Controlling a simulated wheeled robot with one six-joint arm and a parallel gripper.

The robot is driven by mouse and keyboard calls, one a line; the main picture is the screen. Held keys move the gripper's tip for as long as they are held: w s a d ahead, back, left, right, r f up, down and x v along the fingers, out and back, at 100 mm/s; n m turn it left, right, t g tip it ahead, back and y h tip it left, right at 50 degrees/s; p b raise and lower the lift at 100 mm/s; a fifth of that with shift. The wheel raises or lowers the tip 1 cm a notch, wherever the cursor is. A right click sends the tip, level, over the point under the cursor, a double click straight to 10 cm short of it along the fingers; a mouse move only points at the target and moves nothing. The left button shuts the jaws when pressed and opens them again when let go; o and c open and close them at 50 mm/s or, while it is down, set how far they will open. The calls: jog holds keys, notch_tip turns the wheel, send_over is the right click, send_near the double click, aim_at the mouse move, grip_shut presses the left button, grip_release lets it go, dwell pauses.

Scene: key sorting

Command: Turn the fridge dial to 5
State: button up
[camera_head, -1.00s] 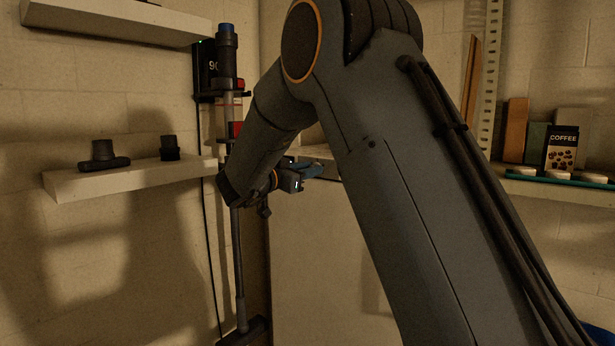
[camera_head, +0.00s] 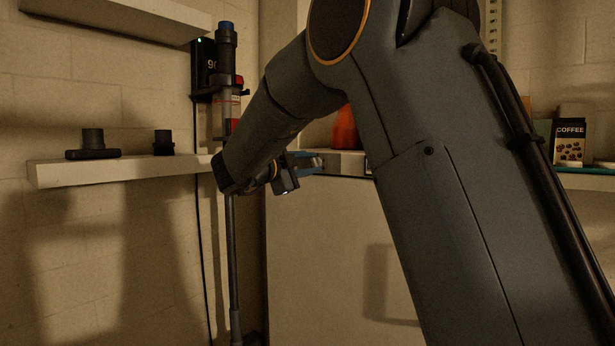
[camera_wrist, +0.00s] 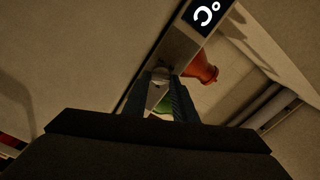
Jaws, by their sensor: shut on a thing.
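The fridge (camera_head: 310,240) is a pale box standing beyond my arm, with a control strip along its top front edge. The dial (camera_wrist: 160,74) is a small pale knob on that strip. My gripper (camera_wrist: 160,88) has its two blue fingers closed around the dial, one on each side. In the head view my gripper (camera_head: 308,163) is at the strip, left of my forearm. A black display (camera_wrist: 203,14) on the strip shows white marks. I cannot read a number on it, and the dial's pointer is hidden.
An orange-red object (camera_head: 345,128) stands on top of the fridge, with a green thing (camera_wrist: 163,104) near it in the wrist view. A stick vacuum (camera_head: 228,100) hangs on the wall at left. A shelf (camera_head: 120,169) holds dark attachments. A coffee box (camera_head: 569,142) stands at right.

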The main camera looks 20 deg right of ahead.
jog(key=m+b, duration=0.2)
jog(key=b, duration=0.1)
jog(key=m+b, duration=0.1)
jog(key=shift+f+m, duration=0.25)
jog(key=shift+m, duration=0.15)
jog(key=m+b, duration=0.3)
jog(key=b, duration=0.2)
jog(key=shift+f+m, duration=0.1)
jog(key=shift+m, duration=0.2)
jog(key=m+b, duration=0.3)
jog(key=b, duration=0.2)
jog(key=shift+m, duration=0.4)
jog(key=m+b, duration=0.3)
jog(key=b, duration=0.2)
jog(key=shift+f+m, duration=0.15)
jog(key=shift+m, duration=0.15)
jog(key=m+b, duration=1.1)
jog(key=b, duration=0.4)
jog(key=shift+w+a, duration=0.1)
jog(key=shift+w, duration=0.05)
jog(key=shift+m+b, duration=1.55)
jog(key=shift+m, duration=0.05)
